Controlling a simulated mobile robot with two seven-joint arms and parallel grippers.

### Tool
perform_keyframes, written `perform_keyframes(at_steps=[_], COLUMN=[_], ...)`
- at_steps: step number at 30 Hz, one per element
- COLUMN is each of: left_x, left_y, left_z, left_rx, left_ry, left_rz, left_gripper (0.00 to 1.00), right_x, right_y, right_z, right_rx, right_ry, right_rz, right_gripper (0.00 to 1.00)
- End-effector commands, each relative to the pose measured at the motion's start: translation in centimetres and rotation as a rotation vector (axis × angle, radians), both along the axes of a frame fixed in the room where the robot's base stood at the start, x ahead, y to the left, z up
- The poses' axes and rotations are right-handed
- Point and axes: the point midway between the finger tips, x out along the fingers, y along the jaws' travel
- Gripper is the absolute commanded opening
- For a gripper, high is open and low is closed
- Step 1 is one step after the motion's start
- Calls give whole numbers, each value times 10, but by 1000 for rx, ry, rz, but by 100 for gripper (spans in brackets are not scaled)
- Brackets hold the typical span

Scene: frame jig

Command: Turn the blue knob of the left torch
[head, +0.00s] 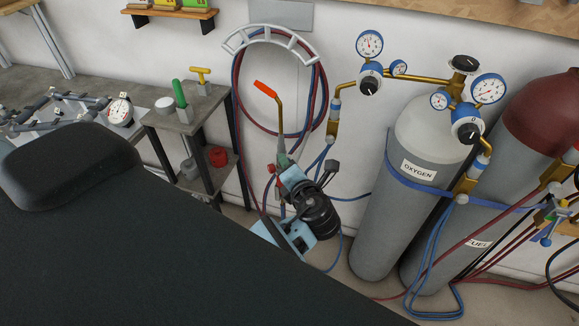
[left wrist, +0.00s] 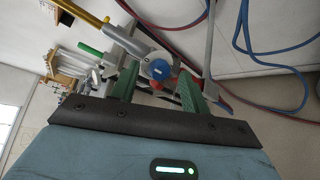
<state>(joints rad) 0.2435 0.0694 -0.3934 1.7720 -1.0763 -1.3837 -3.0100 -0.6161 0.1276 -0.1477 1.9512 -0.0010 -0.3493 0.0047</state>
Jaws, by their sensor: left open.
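The left torch has an orange tip and a brass neck (head: 279,116) in the head view, standing upright in front of the wall. My left gripper (head: 284,162) is at the torch's body, below the neck. In the left wrist view the blue knob (left wrist: 160,70) faces the camera on the grey torch body, with the brass neck (left wrist: 83,12) at upper left. The open green fingers (left wrist: 158,84) stand on either side of the knob, with a visible gap; contact cannot be told. A red knob (left wrist: 157,85) shows partly behind the blue one. My right gripper is not in view.
A grey oxygen cylinder (head: 385,230) with gauges and a dark red-topped fuel cylinder (head: 520,120) stand to the right. Red and blue hoses hang on a wall rack (head: 270,35) and trail on the floor. A small stand (head: 188,122) with tools is to the left.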

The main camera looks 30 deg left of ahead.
Motion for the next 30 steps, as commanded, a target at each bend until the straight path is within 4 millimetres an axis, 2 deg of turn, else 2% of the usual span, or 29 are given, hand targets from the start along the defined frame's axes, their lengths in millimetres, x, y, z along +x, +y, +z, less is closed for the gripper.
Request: perform_keyframes(at_steps=[12, 18, 30], left_x=[-38, -44, -44], left_y=[-44, -50, -50], left_z=[18, 21, 21], left_rx=[1, 0, 0], left_ry=[-2, 0, 0], left_rz=[-3, 0, 0], left_gripper=[46, 46, 46], right_x=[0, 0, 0], right_y=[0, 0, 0], right_z=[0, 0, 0], right_rx=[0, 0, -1], right_ry=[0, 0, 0], right_rz=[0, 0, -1], right_gripper=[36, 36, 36])
